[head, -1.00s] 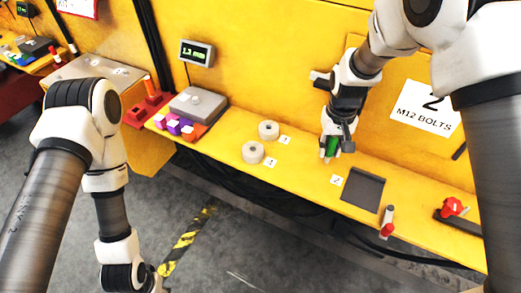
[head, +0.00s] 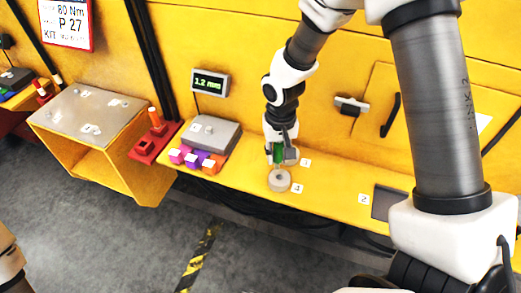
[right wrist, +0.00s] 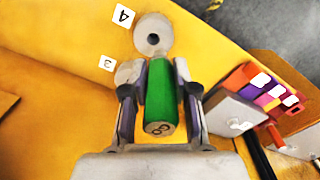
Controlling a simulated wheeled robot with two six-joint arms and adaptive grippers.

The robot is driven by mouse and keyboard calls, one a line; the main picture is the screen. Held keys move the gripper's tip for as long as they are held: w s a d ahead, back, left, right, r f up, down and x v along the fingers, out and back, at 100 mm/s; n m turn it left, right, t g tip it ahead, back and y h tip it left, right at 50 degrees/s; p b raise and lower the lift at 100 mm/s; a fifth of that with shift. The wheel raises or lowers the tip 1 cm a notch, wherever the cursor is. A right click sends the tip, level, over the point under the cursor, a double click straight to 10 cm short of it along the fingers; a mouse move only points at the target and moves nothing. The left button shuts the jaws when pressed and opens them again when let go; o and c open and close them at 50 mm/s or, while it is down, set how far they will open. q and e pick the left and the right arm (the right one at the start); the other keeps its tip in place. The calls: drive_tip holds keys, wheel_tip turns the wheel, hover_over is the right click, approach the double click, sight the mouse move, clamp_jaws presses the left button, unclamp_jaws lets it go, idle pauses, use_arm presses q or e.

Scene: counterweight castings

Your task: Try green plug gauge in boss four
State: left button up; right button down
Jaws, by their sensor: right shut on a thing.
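My right gripper (head: 281,160) is shut on the green plug gauge (head: 277,153). In the right wrist view the green gauge (right wrist: 161,88) lies between the two fingers (right wrist: 160,100), with a marked end face toward the camera. Boss four (head: 279,181) is a pale round casting with a dark central hole, by a tag marked 4 (head: 297,188). The gripper is just above and behind it in the head view. In the right wrist view boss four (right wrist: 153,36) is beyond the gauge's far end. Boss three (right wrist: 128,72) is partly hidden by the gripper. My left gripper is out of view.
Left of the bosses stand a grey block (head: 210,132) with purple and orange pieces (head: 193,158) before it, a small display (head: 209,82) and a red holder (head: 155,140). A dark pad (head: 388,203) lies right. The yellow ledge between is clear.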

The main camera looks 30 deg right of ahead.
sight(281, 162)
drive_tip(key=shift+d+r, duration=0.2)
drive_tip(key=shift+r, duration=0.45)
drive_tip(key=shift+s+d+f, duration=0.1)
drive_tip(key=shift+s+d, duration=0.15)
drive_tip(key=shift+d, duration=0.1)
drive_tip(key=f+b, duration=0.4)
drive_tip(key=shift+w+a+f, duration=0.15)
drive_tip(key=shift+w+f, duration=0.05)
drive_tip(key=shift+f, duration=0.05)
drive_tip(key=shift+f+b, duration=0.1)
drive_tip(key=shift+b, duration=0.2)
drive_tip(key=shift+s+d, duration=0.2)
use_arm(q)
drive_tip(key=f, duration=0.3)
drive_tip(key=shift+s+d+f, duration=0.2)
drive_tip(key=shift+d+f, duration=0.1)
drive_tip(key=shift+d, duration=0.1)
use_arm(e)
drive_tip(key=shift+w+a, duration=0.1)
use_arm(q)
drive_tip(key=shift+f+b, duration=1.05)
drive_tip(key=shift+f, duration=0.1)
use_arm(e)
drive_tip(key=shift+f, duration=1.95)
